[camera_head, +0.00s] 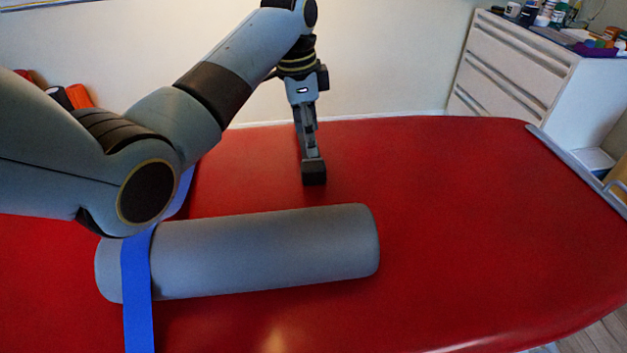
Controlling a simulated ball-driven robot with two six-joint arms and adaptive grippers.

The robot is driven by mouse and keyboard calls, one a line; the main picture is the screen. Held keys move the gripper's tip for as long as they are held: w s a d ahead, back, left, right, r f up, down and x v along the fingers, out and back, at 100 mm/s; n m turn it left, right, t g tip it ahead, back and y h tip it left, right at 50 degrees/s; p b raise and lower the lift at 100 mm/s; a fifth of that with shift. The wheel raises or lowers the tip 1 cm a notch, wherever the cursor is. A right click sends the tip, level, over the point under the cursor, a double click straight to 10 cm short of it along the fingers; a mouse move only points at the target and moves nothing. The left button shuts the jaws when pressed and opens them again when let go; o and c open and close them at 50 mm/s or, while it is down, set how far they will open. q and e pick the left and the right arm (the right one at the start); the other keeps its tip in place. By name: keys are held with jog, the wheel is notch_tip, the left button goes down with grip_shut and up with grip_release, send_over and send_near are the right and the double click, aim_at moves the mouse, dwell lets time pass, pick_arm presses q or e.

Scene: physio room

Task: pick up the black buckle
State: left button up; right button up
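I cannot make out the black buckle for certain; the arm hides part of the blue strap (137,275), where a buckle could be out of sight. The strap lies across the left end of a grey roller (270,250) on the red table (460,220). My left gripper (313,172) points down over the table beyond the roller, apart from the roller and strap. It is seen edge-on, with a dark block at its tip that looks like the finger pads. Whether it is open or holds anything does not show. My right gripper is out of view.
A white drawer cabinet (510,65) with bottles and small items on top stands at the back right. A grey rail (575,165) runs along the table's right end. Orange and dark rolls (78,96) show behind my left arm. The table's right half is clear.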

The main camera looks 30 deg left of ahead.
aim_at(313, 164)
pick_arm(q)
jog(key=f, duration=0.4)
jog(key=shift+w+d+f+b, duration=0.15)
jog(key=shift+d+f+b, duration=0.1)
jog(key=shift+b, duration=0.1)
jog(key=f, duration=0.1)
jog(key=f+b, duration=0.1)
jog(key=f, duration=0.3)
jog(key=shift+w, duration=0.3)
jog(key=c, duration=1.3)
